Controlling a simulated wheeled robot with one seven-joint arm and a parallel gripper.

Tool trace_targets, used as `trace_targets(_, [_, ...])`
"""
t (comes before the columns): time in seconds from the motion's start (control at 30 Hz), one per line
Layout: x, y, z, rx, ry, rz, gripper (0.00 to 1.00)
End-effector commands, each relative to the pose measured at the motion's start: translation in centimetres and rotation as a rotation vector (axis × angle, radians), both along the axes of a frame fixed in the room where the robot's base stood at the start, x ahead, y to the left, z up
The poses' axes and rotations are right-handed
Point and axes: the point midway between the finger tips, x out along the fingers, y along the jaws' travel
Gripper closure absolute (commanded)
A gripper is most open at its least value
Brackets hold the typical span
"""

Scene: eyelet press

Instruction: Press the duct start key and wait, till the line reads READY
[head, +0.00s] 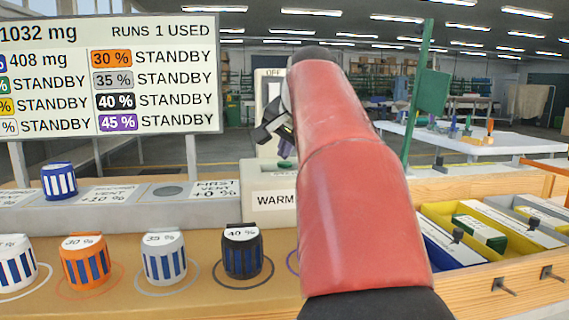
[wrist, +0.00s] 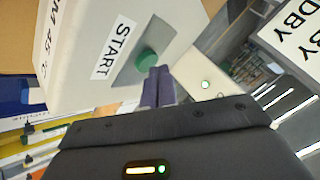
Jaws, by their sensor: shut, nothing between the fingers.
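The green start key (wrist: 147,60) sits on a grey plate beside the START label (wrist: 115,48) on a pale box in the wrist view. My gripper (wrist: 157,72) is shut and empty, its fingertips right at the key; I cannot tell if they touch it. In the head view my gripper (head: 285,132) is partly hidden behind my red arm, in front of the pale box (head: 256,180), whose front label starts with WARM. The board (head: 110,75) shows 1032 mg, RUNS 1 USED, one line of 408 mg and STANDBY on the other readable lines; its left edge is cut off.
Several striped pots stand along the bench front, including the orange 30 % (head: 84,262) and black 40 % (head: 241,252). A blue striped pot (head: 59,182) stands on the grey ledge (head: 120,212). Coloured bins (head: 450,245) lie right of my arm, near a green post (head: 414,100).

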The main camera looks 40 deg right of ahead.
Motion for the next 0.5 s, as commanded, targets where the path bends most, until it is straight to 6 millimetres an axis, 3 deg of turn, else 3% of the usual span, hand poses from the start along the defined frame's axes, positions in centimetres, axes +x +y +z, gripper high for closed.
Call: trace_targets(0.5, [0.01, 0.02, -0.7, 0.001, 0.0, 0.001, 1.0])
